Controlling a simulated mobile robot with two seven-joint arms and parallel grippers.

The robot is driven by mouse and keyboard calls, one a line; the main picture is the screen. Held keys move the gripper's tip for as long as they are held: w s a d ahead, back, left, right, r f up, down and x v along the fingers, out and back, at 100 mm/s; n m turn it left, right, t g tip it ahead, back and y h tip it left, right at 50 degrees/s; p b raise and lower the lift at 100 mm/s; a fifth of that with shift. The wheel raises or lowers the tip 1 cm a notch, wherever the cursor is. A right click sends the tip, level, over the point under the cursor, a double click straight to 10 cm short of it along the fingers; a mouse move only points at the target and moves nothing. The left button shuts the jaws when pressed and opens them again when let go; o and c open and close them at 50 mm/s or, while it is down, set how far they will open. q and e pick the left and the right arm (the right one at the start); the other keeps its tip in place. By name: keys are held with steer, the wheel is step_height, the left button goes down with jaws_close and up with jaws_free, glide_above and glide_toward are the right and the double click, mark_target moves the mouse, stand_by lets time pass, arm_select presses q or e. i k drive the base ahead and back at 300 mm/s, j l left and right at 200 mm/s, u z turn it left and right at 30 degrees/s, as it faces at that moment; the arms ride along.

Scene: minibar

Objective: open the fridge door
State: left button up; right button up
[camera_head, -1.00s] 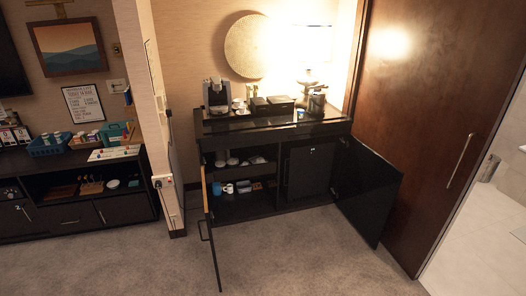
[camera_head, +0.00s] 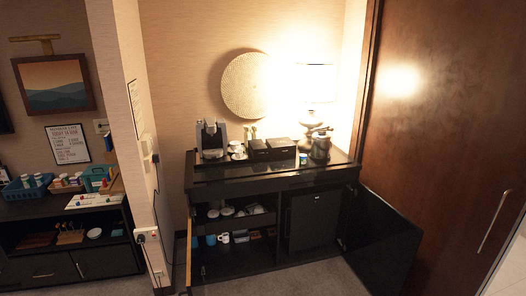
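The fridge (camera_head: 312,218) is a dark box in the right half of the black minibar cabinet (camera_head: 270,180). Its front looks flat and closed, with a small light mark near the top. The cabinet's right door (camera_head: 385,238) stands swung open to the right of the fridge. The cabinet's left door (camera_head: 189,250) also stands open and is seen nearly edge-on. Neither of my grippers shows in the head view.
Cups and small packs fill the open shelves (camera_head: 230,255) left of the fridge. A coffee machine (camera_head: 212,140), black boxes (camera_head: 270,150) and a lit lamp (camera_head: 316,97) stand on top. A wall edge (camera_head: 130,150) stands at left, a large brown door (camera_head: 430,130) at right. Little floor shows in front.

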mark_target(313, 215)
steer(key=i+l+z, duration=0.1)
steer(key=i+z, duration=0.15)
steer(key=i, duration=2.1)
steer(key=i+l+u, duration=0.15)
steer(key=i+u, duration=0.2)
steer(key=i, duration=0.2)
steer(key=i+l+u, duration=0.25)
steer(key=i+u, duration=0.15)
steer(key=i, duration=0.15)
steer(key=i+l+u, duration=0.35)
steer(key=i+l, duration=0.1)
steer(key=i, duration=0.05)
